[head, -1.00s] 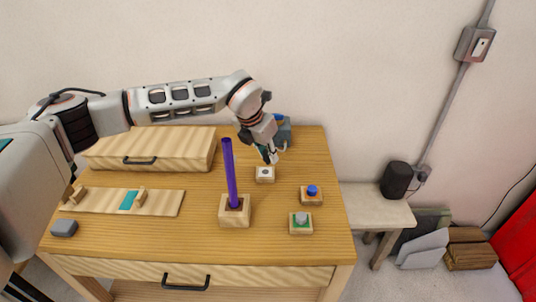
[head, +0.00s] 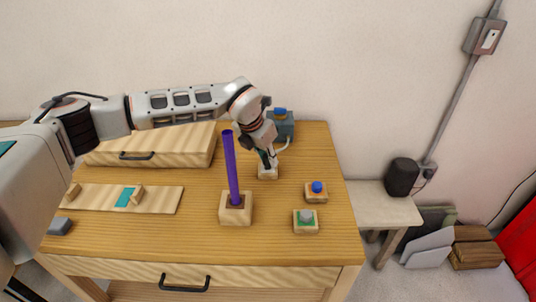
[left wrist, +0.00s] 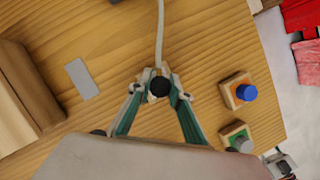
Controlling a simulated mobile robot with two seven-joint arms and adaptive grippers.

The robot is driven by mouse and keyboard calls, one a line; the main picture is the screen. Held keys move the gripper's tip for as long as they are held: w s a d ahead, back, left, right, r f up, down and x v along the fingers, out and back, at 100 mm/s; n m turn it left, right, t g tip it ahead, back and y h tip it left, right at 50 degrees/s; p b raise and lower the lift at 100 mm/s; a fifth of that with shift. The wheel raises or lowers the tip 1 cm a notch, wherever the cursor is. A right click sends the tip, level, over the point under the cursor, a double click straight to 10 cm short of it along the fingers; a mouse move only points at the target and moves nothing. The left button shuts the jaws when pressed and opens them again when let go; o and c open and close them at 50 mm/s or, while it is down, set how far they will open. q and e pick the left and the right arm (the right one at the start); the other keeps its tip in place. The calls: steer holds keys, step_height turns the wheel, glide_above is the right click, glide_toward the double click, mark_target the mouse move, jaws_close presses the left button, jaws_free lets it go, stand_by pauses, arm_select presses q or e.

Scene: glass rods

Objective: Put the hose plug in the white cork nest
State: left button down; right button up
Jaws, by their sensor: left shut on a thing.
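My left gripper (head: 267,160) is shut on the hose plug, directly over the white cork nest (head: 268,174), a small pale block with a white top. In the left wrist view the hose plug (left wrist: 159,86) shows as a dark round end between the teal fingertips (left wrist: 159,92). A pale hose runs from it; in the head view the hose (head: 287,144) leads to a blue-grey box. The fingers hide most of the nest's top, so I cannot tell whether the plug is inside it. My right gripper is not in view.
A tall purple rod (head: 231,165) stands in a wooden block left of the nest. Blocks with a blue knob (head: 317,187) and a grey knob (head: 306,216) are to the right. The blue-grey box (head: 284,128) is behind. The table front is clear.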

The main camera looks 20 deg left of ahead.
arm_select(q)
steer(key=shift+f, duration=0.4)
stand_by(0.4)
stand_by(0.5)
steer(key=shift+f, duration=0.25)
stand_by(0.5)
steer(key=shift+w+r, duration=0.1)
steer(key=shift+r, duration=0.25)
steer(key=shift+r+p, duration=0.35)
steer(key=shift+r, duration=0.15)
stand_by(0.4)
steer(key=shift+f+b, duration=0.3)
steer(key=shift+f, duration=0.5)
stand_by(0.6)
